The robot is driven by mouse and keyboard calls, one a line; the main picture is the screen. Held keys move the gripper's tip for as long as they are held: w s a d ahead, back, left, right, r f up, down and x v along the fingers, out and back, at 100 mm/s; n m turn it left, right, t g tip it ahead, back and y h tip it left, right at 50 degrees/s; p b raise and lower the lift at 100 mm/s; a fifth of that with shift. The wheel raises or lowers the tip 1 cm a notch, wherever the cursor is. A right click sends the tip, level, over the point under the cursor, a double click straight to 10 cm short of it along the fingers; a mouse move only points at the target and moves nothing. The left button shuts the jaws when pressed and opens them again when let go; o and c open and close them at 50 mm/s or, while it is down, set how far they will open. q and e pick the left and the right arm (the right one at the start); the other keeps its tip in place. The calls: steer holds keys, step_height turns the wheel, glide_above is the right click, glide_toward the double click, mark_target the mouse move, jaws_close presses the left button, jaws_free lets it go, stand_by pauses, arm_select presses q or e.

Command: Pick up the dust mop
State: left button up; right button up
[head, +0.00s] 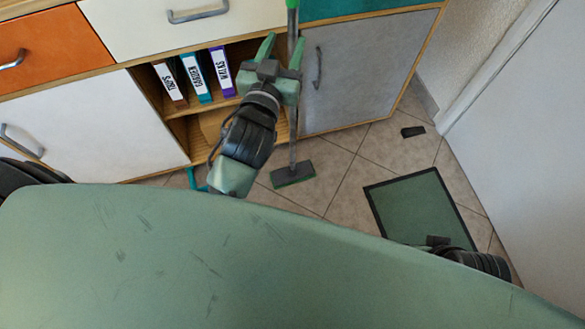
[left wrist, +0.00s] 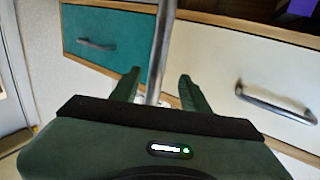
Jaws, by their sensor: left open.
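The dust mop stands upright at the cabinet, its grey pole (head: 293,150) leading down to a flat grey head with a green edge (head: 293,174) on the tiled floor. Its green upper end is cut off by the top of the head view. My left gripper (head: 282,48) is open, its green fingers by the upper pole. In the left wrist view the pole (left wrist: 161,45) runs down between the two open fingers (left wrist: 158,86); neither finger is seen closed on it. My right gripper (head: 437,241) shows only as a dark part at lower right, its fingers unclear.
The cabinet has a white drawer (head: 190,22), an orange drawer (head: 45,42), a grey door (head: 365,75) and an open shelf with binders (head: 195,78). A green mat (head: 415,200) and a small black object (head: 412,131) lie on the floor. A white door (head: 530,120) is at right.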

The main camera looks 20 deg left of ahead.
mark_target(296, 22)
arm_select(q)
steer(key=w+b, duration=0.1)
steer(key=w, duration=0.6)
steer(key=shift+w, duration=0.25)
steer(key=shift+r, duration=0.15)
jaws_close()
